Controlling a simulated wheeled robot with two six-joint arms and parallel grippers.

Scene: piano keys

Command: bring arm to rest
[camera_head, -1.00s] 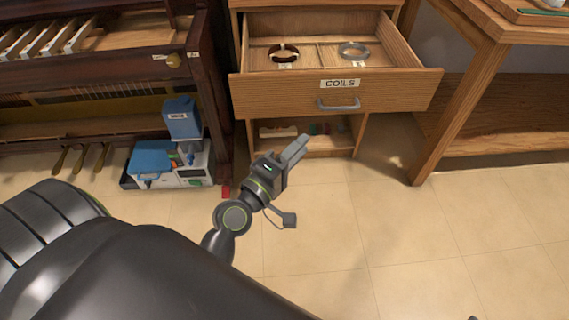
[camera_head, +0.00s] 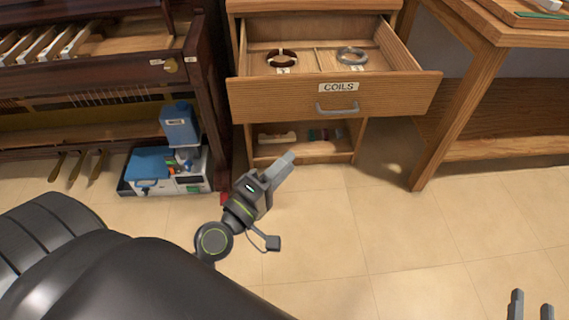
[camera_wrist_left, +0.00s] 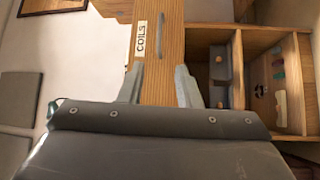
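My left gripper (camera_head: 282,167) reaches in from the left over the tiled floor, in front of the cabinet below the open drawer. In the left wrist view its two fingers stand apart with nothing between them (camera_wrist_left: 158,84), and the drawer front lies beyond. My right gripper (camera_head: 530,307) shows only its fingertips at the bottom right edge. They are apart and empty. The rest of the right arm is out of frame.
The coils drawer (camera_head: 335,97) is pulled out and holds a dark ring (camera_head: 270,58) and a grey ring (camera_head: 352,55). A piano (camera_head: 110,75) stands left, a wooden table (camera_head: 455,90) right. A blue-topped box (camera_head: 165,180) sits below the piano. Floor in the middle is clear.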

